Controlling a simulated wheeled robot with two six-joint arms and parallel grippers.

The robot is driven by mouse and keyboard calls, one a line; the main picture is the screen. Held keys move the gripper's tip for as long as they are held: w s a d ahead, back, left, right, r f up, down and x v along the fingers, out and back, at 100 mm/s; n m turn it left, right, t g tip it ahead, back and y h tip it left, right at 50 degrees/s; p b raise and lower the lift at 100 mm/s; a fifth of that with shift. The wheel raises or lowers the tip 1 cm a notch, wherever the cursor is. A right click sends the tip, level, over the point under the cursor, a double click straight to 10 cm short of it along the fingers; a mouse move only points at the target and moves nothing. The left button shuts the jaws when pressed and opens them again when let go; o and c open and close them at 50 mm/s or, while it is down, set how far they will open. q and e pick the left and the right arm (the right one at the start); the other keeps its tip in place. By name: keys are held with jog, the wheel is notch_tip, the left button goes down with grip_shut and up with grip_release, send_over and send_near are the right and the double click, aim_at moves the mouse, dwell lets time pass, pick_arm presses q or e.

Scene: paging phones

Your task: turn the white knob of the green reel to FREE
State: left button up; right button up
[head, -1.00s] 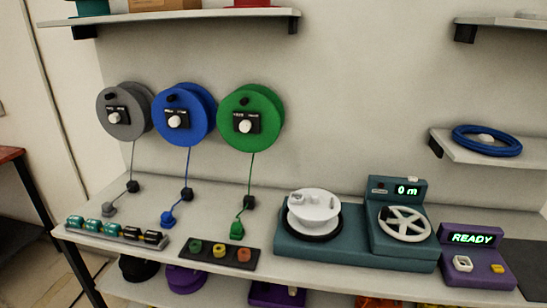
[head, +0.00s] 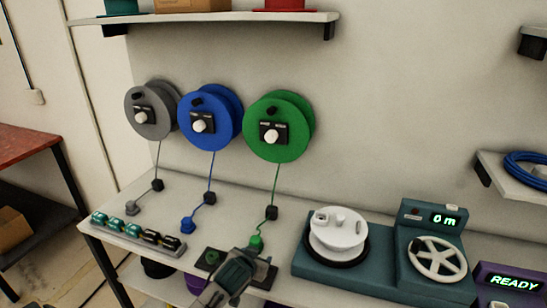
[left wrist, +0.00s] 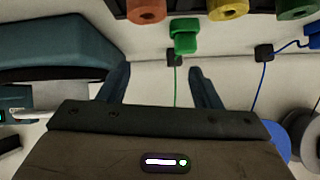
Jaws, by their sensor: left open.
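The green reel (head: 279,126) hangs on the wall, the rightmost of three reels. Its white knob (head: 271,138) sits on a small black plate whose lettering is too small to read. My left gripper (head: 237,272) is over the front of the bench, below the green reel and well apart from the knob. In the left wrist view its two fingers (left wrist: 160,80) are spread with nothing between them. The green plug (left wrist: 184,36) and its cable show beyond them. The green reel is not visible in that view. My right gripper is in neither view.
Grey (head: 150,110) and blue (head: 210,117) reels hang left of the green one. Their cables run to plugs on the bench. A teal machine with a white drum (head: 338,231) and handwheel (head: 437,259) stands to the right. The wall right of the green reel is clear.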

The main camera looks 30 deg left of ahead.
pick_arm(q)
jog(key=w+a+r+n+t+y, duration=0.1)
jog(key=w+a+r+t, duration=0.15)
jog(key=w+r, duration=0.4)
jog(key=w+a+r+t, duration=0.2)
jog(key=w+a+r, duration=0.15)
jog(key=r, duration=0.55)
jog(key=t+p, duration=0.2)
send_near(270, 137)
jog(key=shift+n+y, duration=0.3)
jog(key=p+x, duration=0.3)
jog(key=x, duration=0.6)
jog(key=shift+w+d, duration=0.1)
jog(key=shift+d, duration=0.1)
jog(key=shift+w+a+f+p, duration=0.1)
jog(key=shift+w+a+p, duration=0.15)
jog(key=shift+w, duration=0.35)
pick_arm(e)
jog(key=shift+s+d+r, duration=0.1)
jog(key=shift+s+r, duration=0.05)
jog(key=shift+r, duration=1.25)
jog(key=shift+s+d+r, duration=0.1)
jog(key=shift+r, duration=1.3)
pick_arm(q)
jog(key=c, duration=1)
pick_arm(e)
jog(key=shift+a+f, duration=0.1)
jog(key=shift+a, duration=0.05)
